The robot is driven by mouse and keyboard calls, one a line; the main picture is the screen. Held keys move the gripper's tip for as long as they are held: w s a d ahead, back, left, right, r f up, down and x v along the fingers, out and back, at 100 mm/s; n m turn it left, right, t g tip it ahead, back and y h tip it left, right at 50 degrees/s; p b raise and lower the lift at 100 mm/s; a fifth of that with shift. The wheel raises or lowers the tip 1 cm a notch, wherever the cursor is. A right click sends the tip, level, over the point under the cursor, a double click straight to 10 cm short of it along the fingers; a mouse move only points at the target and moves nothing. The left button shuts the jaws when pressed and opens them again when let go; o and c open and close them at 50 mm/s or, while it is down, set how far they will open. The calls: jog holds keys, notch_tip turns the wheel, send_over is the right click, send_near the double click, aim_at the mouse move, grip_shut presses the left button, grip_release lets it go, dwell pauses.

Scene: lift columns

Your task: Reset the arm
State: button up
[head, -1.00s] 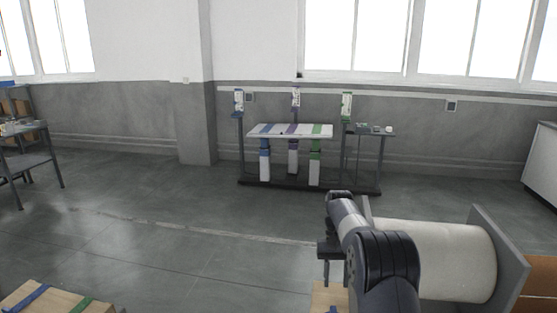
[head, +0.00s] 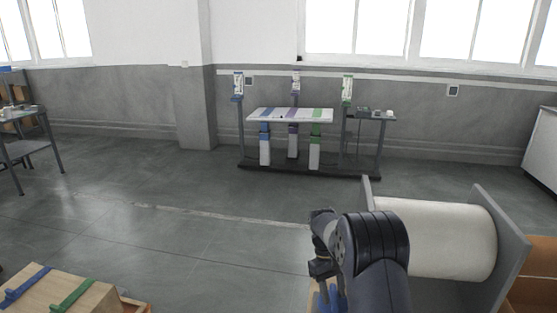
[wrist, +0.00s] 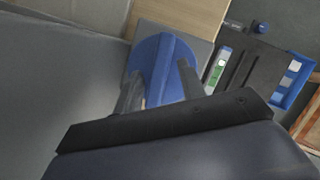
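My gripper (wrist: 158,92) shows in the wrist view with its two dark fingers spread apart. A blue rounded piece (wrist: 160,60) with a raised ridge lies beyond and between the fingers; I cannot see contact with it. In the head view my arm reaches forward at lower right, with its wrist bent down. The fingertips are hidden there, and a blue piece (head: 331,299) shows just below the wrist.
A large white roll (head: 435,238) between grey end plates stands right of my arm. A wooden box (head: 62,292) with blue and green strips is at lower left. The lift columns with a striped platform (head: 290,115) stand by the far wall. The floor between is clear.

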jog(key=shift+n+t+h+b, duration=0.3)
jog(key=shift+n+b, duration=0.05)
jog(key=shift+n, duration=0.55)
jog(key=shift+a, duration=0.15)
